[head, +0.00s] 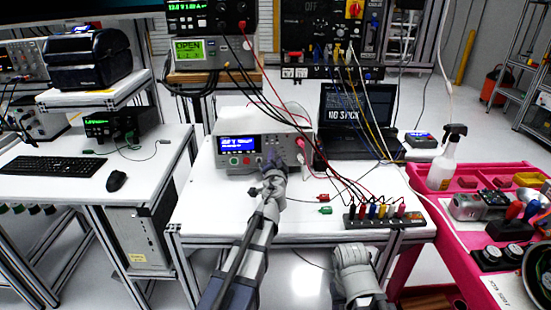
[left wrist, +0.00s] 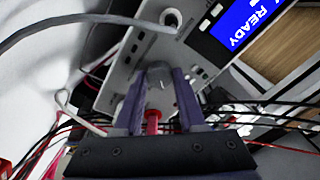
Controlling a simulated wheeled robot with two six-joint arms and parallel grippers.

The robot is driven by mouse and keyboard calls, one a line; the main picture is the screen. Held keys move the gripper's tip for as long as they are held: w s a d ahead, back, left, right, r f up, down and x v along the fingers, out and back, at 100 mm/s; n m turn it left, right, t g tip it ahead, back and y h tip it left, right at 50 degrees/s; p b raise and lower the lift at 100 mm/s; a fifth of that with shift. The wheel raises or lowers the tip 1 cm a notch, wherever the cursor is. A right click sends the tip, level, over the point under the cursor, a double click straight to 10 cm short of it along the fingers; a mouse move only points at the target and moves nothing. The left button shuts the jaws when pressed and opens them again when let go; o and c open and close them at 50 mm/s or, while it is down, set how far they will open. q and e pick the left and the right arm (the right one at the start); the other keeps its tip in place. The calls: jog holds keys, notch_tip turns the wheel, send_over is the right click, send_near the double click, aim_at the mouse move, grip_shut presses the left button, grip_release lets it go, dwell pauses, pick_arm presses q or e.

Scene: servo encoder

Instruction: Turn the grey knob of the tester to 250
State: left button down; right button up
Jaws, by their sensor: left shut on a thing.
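The tester (head: 232,162) is a white box with a blue lit screen (head: 239,143), standing on the middle bench. Its front also shows in the left wrist view (left wrist: 121,77), where the tilted screen (left wrist: 243,22) reads READY. The grey knob (left wrist: 158,72) sits between the two fingers of my left gripper (left wrist: 157,88), which is shut on it. In the head view my left gripper (head: 273,165) is at the tester's lower right front and hides the knob there. The knob's setting cannot be read. My right arm shows low in the head view, but its gripper fingers do not.
Red and black cables (head: 285,105) hang down over the tester's right side. A terminal block (head: 378,215) with colored plugs lies at the bench front right, near a laptop (head: 355,115). A pink cart (head: 440,205) with a spray bottle (head: 446,158) stands at the right.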

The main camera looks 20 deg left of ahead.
pick_arm(q)
jog(key=c, duration=0.5)
grip_release()
jog(key=v, duration=0.7)
jog(key=shift+s+d, duration=0.15)
jog(key=shift+s, duration=0.25)
jog(key=shift+f, duration=0.1)
